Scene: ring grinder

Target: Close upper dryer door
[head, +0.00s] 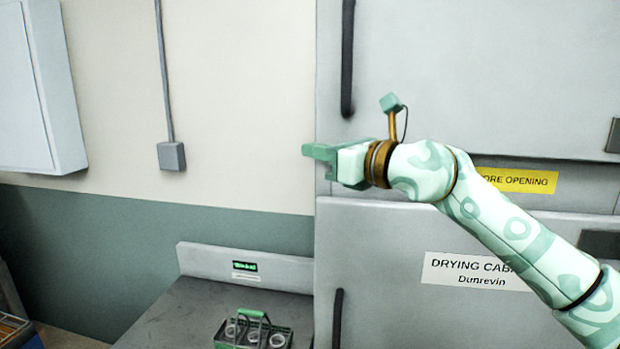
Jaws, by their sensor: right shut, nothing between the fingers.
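The upper dryer door (440,90) is a large light grey panel at the upper right, with a long black vertical handle (347,60) near its left edge. Its left edge lines up closely with the cabinet side; I cannot tell whether a small gap stands behind it. My right gripper (312,160) is shut and empty, at the door's lower left corner and below the handle. It points left, and I cannot tell whether it touches the door. My right forearm hides part of the strip below the door. My left gripper is not in view.
The lower cabinet door (380,270), labelled "Drying Cabinet", has its own black handle (337,318). A yellow label (515,181) sits between the doors. At the lower left a grey worktop (175,315) bears a green carrier (252,332) with cups. A wall box (171,156) hangs left.

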